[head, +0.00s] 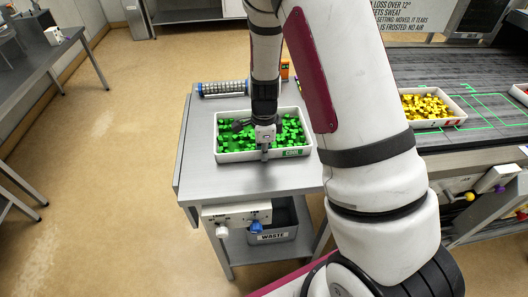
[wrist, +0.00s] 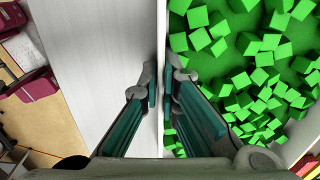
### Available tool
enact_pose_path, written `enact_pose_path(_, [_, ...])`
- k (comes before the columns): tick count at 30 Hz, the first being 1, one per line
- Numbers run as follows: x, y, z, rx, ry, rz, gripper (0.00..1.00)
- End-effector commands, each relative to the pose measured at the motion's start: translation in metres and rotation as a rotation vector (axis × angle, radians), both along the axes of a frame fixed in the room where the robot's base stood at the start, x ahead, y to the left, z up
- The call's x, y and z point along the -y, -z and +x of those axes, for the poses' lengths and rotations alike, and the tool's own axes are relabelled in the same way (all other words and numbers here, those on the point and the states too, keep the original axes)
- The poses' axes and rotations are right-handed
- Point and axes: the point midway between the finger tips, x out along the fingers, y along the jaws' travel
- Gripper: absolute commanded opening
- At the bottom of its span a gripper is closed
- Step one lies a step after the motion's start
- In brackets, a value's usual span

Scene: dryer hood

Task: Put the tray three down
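A white tray (head: 222,156) full of small green cubes stands on the grey side table (head: 200,180). A small green label shows on its front wall, too small to read. My gripper (head: 265,152) points down at the tray's front wall, near its middle. In the wrist view my gripper (wrist: 162,92) has one finger outside and one inside the white tray wall (wrist: 161,40). The fingers are close together with the wall between them and look shut on it. The lower fingertips are partly hidden in the head view.
A tray of yellow cubes (head: 428,106) stands on the dark, green-marked surface (head: 480,85) at right. A blue-ended cylinder (head: 222,88) lies behind the green tray. A waste bin (head: 272,236) is below the table. Bare tabletop lies in front of the tray.

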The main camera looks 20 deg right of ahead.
Motion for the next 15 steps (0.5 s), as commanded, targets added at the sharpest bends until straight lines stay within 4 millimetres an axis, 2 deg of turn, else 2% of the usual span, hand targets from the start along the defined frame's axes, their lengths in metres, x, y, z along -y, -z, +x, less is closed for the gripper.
enact_pose_path(1, [0.0002, 0.0012, 0.001, 0.002, 0.0, -0.001, 0.0])
enact_pose_path(3, [-0.0001, 0.0012, -0.0002, -0.001, 0.0, 0.0, 0.2])
enact_pose_path(4, [-0.0001, 0.0012, -0.0003, -0.001, 0.0, 0.0, 0.25])
enact_pose_path(15, [-0.0001, -0.0022, -0.0003, 0.0, 0.0, 0.0, 0.25])
